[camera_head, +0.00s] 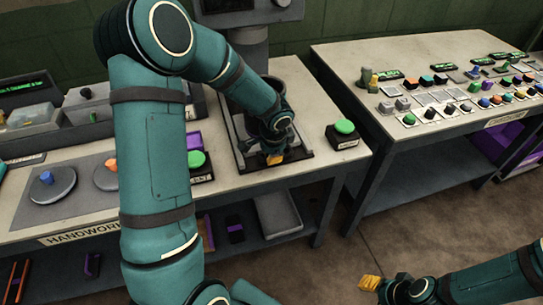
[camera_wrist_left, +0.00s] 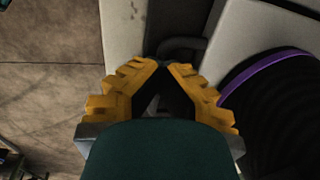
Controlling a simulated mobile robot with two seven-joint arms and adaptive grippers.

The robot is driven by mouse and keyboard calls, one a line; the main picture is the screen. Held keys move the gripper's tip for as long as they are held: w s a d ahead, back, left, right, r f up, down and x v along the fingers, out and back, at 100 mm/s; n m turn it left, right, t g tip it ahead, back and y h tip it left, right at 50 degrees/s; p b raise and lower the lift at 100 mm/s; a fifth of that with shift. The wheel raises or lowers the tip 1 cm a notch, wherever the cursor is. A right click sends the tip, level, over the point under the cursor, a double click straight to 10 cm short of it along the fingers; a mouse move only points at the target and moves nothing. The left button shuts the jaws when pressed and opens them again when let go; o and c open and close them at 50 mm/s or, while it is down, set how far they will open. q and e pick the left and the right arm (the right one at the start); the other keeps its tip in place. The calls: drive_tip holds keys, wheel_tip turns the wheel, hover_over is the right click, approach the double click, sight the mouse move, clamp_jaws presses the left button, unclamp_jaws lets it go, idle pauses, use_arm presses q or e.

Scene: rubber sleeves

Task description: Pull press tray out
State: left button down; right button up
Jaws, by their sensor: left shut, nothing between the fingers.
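The press (camera_head: 250,50) stands at the back of the left table.
A green button box (camera_head: 344,134) is right of the press, and another green button (camera_head: 197,160) is left of it. A purple-rimmed dark round thing (camera_wrist_left: 262,65) is close by in the wrist view. The right table (camera_head: 345,55) holds many buttons. Open floor lies between the tables.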

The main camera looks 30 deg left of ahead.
use_arm(q)
drive_tip(key=shift+s+f, duration=0.25)
drive_tip(key=shift+s, duration=0.05)
drive_tip(key=c, duration=1)
unclamp_jaws()
drive_tip(key=shift+w+a, duration=0.1)
drive_tip(key=shift+w, duration=0.1)
drive_tip(key=shift+r, duration=0.6)
drive_tip(key=r, duration=0.3)
drive_tip(key=s+d+r, duration=0.1)
drive_tip(key=r, duration=0.3)
drive_tip(key=d+r, duration=0.1)
drive_tip(key=r, duration=0.3)
drive_tip(key=shift+s, duration=0.15)
drive_tip(key=shift+f, duration=0.1)
